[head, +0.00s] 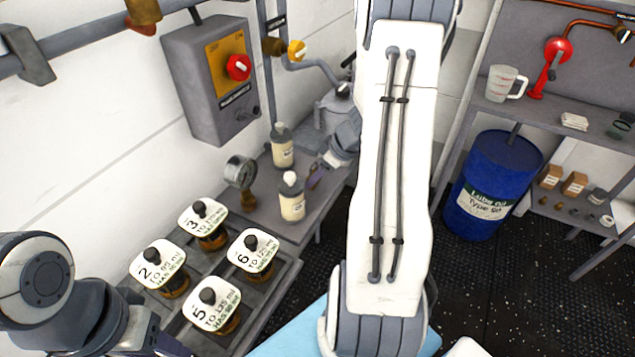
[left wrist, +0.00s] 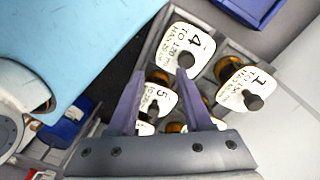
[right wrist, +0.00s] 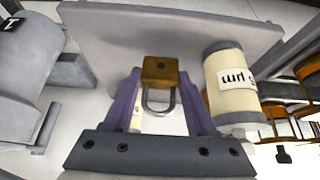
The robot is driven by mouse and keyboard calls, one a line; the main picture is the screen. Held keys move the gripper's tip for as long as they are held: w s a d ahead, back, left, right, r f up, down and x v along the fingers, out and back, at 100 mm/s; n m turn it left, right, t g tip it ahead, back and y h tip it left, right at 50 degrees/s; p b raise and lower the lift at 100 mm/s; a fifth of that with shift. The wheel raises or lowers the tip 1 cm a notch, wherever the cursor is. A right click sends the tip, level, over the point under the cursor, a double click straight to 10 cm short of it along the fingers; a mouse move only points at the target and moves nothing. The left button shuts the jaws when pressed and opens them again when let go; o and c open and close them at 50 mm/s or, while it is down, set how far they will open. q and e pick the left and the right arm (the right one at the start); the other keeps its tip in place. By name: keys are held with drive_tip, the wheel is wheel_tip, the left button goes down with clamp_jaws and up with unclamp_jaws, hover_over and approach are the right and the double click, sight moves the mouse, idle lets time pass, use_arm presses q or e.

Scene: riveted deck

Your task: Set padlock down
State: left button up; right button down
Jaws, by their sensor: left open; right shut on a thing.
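The padlock (right wrist: 160,70) has a brass body and a grey shackle. In the right wrist view it sits between the fingertips of my right gripper (right wrist: 161,82), which is shut on it, with the shackle toward the camera. In the head view my right gripper (head: 316,176) is low over the grey bench (head: 265,212), beside two cream bottles; the padlock cannot be made out there. Whether the padlock touches the bench is unclear. My left gripper (left wrist: 160,78) is open and empty above the labelled jars.
A cream bottle (right wrist: 232,85) stands close right of the padlock; a second bottle (head: 282,148) is behind. A pressure gauge (head: 240,172) and several tagged jars (head: 212,305) stand farther left. A blue drum (head: 493,185) and shelf are at right. My arm hides the middle.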

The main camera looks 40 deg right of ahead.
drive_tip(key=shift+f, duration=1.15)
drive_tip(key=shift+f+b, duration=0.2)
drive_tip(key=shift+b, duration=0.3)
drive_tip(key=shift+c, duration=1)
unclamp_jaws()
drive_tip(key=shift+r, duration=0.1)
drive_tip(key=shift+d+r+p, duration=0.1)
drive_tip(key=shift+r+p, duration=0.25)
drive_tip(key=shift+p, duration=0.1)
drive_tip(key=v, duration=1.1)
drive_tip(key=shift+s+r, duration=0.25)
